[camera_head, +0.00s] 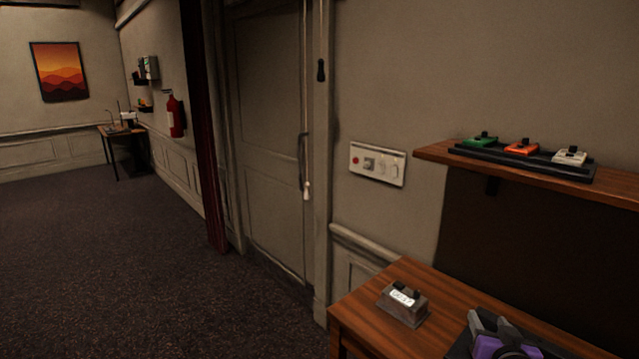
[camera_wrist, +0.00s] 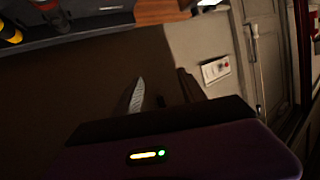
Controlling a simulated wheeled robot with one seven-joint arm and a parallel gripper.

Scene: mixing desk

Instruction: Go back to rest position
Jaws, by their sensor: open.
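My gripper (camera_wrist: 163,92) is open and empty in the wrist view, with its two fingers apart in front of a dark panel. It touches nothing that I can see. In the head view, a purple and grey part of my own arm shows at the bottom right, over the wooden desk (camera_head: 455,292); the picture edge cuts it off. The fingertips cannot be made out there.
A grey box with a white label (camera_head: 403,303) sits on the desk. A wall shelf (camera_head: 430,153) holds green (camera_head: 480,141), orange (camera_head: 522,148) and white (camera_head: 570,156) units on a black tray. A switch panel (camera_head: 377,164) is beside the door (camera_head: 270,140). Carpet at left is clear.

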